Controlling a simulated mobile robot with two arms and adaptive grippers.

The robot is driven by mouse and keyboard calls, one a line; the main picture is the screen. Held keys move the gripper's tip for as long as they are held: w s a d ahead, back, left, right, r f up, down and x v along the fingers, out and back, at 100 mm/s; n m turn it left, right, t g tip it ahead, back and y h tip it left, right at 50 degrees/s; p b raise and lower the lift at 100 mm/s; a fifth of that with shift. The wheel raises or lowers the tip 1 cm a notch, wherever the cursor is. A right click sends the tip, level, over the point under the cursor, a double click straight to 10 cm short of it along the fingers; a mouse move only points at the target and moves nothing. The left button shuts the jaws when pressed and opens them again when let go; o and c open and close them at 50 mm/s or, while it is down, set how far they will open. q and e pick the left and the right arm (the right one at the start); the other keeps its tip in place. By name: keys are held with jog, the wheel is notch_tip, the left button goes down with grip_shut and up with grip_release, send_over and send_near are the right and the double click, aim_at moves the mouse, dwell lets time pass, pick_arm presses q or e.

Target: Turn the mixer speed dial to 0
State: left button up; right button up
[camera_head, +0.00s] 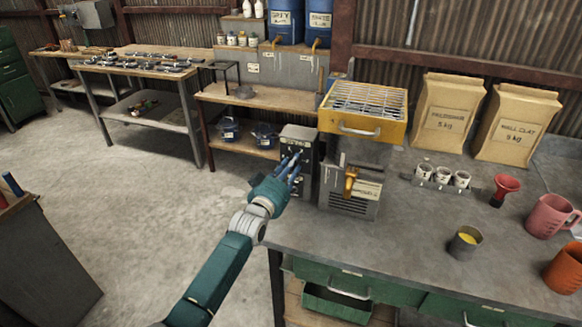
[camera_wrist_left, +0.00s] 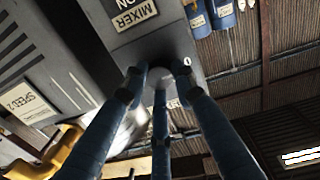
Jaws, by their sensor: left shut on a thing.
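The dark control box (camera_head: 299,135) stands at the left end of the workbench in the head view. The left wrist view shows its grey face (camera_wrist_left: 152,48) with a MIXER label (camera_wrist_left: 135,15). A round grey dial (camera_wrist_left: 160,76) sits on this face, partly covered by my fingers. A small white mark (camera_wrist_left: 187,62) lies to the right of the dial. My left gripper (camera_head: 290,166) reaches the front of the box, and in the wrist view its blue fingers (camera_wrist_left: 158,85) are shut around the dial. The dial's pointer is hidden. My right gripper is out of view.
A machine with a yellow sieve tray (camera_head: 365,125) and a yellow spout (camera_head: 350,182) stands right beside the box. Paper sacks (camera_head: 445,112), small cups (camera_head: 442,175), a red funnel (camera_head: 505,186) and mugs (camera_head: 548,215) are farther right.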

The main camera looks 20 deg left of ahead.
pick_arm(q)
jog(key=shift+f+n, duration=0.15)
jog(key=shift+n, duration=0.25)
jog(key=o, duration=1.2)
jog(key=shift+c, duration=0.2)
jog(key=shift+s, duration=0.1)
jog(key=s+a, duration=0.1)
jog(key=s, duration=1)
jog(key=shift+s, duration=0.4)
